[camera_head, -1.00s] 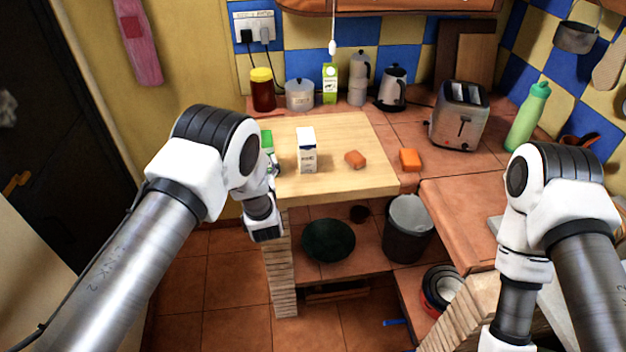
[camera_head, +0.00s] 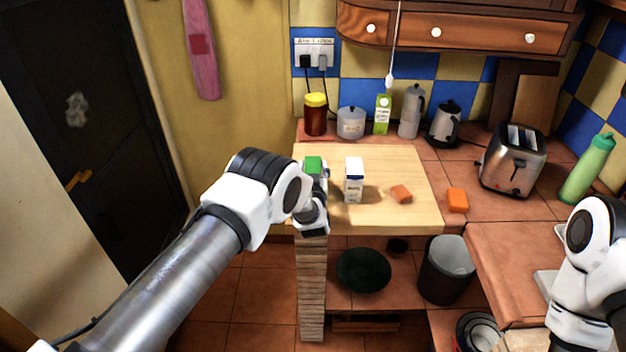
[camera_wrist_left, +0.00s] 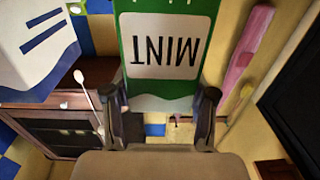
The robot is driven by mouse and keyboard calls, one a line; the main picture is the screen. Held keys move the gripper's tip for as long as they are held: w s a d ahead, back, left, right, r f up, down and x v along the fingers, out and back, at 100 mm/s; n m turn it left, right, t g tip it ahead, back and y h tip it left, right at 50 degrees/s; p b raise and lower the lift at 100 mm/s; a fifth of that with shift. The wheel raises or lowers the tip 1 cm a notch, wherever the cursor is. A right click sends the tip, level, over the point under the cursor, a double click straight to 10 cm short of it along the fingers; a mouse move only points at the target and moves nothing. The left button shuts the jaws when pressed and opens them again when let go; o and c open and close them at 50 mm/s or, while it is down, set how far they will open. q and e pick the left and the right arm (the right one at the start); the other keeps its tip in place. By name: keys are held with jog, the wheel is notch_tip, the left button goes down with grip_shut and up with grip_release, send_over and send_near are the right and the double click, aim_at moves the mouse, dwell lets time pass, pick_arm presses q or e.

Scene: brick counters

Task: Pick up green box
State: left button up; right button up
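The green box (camera_head: 313,164) stands at the left edge of the wooden board (camera_head: 405,168). My left gripper (camera_head: 315,212) is at the board's near left corner, in front of the box, and hides its lower part. In the left wrist view the green box (camera_wrist_left: 163,45) shows large and upside down, with a white "MINT" label. The spread fingers of the left gripper (camera_wrist_left: 163,108) flank its near end, with no clear grip on it. My right arm is at the right edge of the head view, and its gripper is out of frame.
A white and blue carton (camera_head: 354,182) stands right of the green box and also shows in the left wrist view (camera_wrist_left: 35,50). A jar (camera_head: 315,115), a pot (camera_head: 351,123) and a kettle (camera_head: 445,124) line the back.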

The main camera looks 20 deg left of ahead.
pick_arm(q)
jog(key=shift+s+r, duration=0.15)
jog(key=shift+r, duration=0.05)
jog(key=c, duration=0.7)
jog(key=shift+o, duration=0.2)
jog(key=shift+f, duration=0.1)
jog(key=shift+r+b, duration=0.3)
jog(key=shift+r, duration=0.15)
notch_tip(320, 180, up, 2)
jog(key=shift+r+b, duration=0.1)
jog(key=shift+b, duration=0.5)
jog(key=d+r+p+v, duration=0.1)
jog(key=p+v, duration=0.5)
jog(key=v, duration=0.9)
jog(key=shift+d+r, duration=0.45)
